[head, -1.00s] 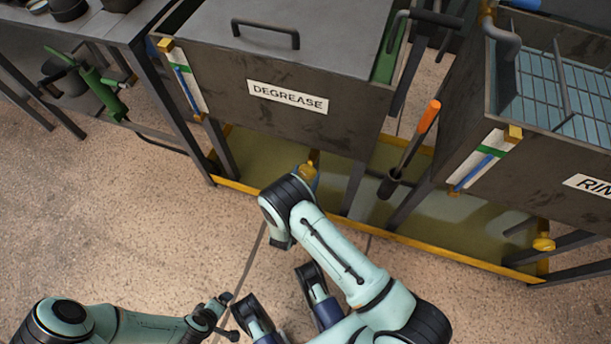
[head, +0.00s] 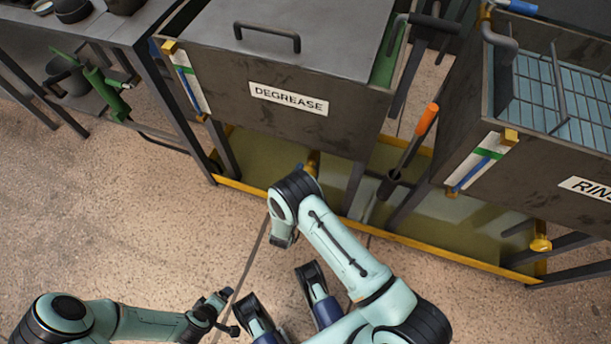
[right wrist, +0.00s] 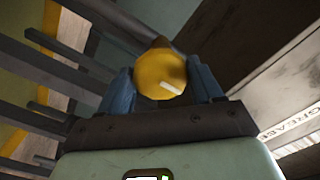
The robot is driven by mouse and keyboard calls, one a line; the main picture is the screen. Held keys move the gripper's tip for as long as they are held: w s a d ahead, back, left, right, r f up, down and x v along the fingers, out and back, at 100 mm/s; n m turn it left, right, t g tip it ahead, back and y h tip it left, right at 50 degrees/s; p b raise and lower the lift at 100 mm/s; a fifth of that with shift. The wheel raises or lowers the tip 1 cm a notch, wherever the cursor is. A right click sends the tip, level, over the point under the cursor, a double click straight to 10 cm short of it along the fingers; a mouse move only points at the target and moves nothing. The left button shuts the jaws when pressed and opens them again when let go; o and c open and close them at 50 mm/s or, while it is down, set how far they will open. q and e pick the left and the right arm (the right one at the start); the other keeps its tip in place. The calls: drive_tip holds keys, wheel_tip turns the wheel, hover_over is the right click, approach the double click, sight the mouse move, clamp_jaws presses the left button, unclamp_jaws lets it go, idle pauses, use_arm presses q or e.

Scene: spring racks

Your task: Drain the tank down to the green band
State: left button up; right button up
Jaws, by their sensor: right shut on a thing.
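The dark tank labelled DEGREASE (head: 270,125) stands in the upper middle of the head view. Its sight gauge (head: 187,80) is on the left end, a white board with a blue column and a green band (head: 183,71) near the top. The blue reaches about the band; the exact level is too small to read. In the right wrist view, my right gripper (right wrist: 160,88) is shut on a round yellow valve knob (right wrist: 158,72) below this tank. My forearm hides this grip in the head view. My left gripper (head: 215,306) is low, away from the tanks; its jaws are unclear.
The RINSE tank (head: 545,170) stands at right with its own gauge (head: 478,165) and yellow knob (head: 541,244). An orange-handled tool (head: 420,130) stands between the tanks. A yellow-edged tray (head: 420,247) lies beneath. A bench (head: 75,35) stands at left. The front floor is clear.

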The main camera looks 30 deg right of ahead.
use_arm(q)
drive_tip(key=shift+s, duration=0.1)
use_arm(e)
drive_tip(key=shift+f, duration=0.1)
idle(0.4)
drive_tip(key=o, duration=1)
use_arm(q)
drive_tip(key=shift+g+h, duration=0.3)
drive_tip(key=shift+g, duration=0.2)
drive_tip(key=s, duration=0.1)
drive_tip(key=s+d+r+p, duration=0.1)
drive_tip(key=s+r+p, duration=0.1)
drive_tip(key=shift+d+r, duration=0.1)
drive_tip(key=shift+d, duration=0.2)
use_arm(e)
drive_tip(key=v, duration=1.3)
drive_tip(key=shift+s+a, duration=0.15)
drive_tip(key=shift+s, duration=0.05)
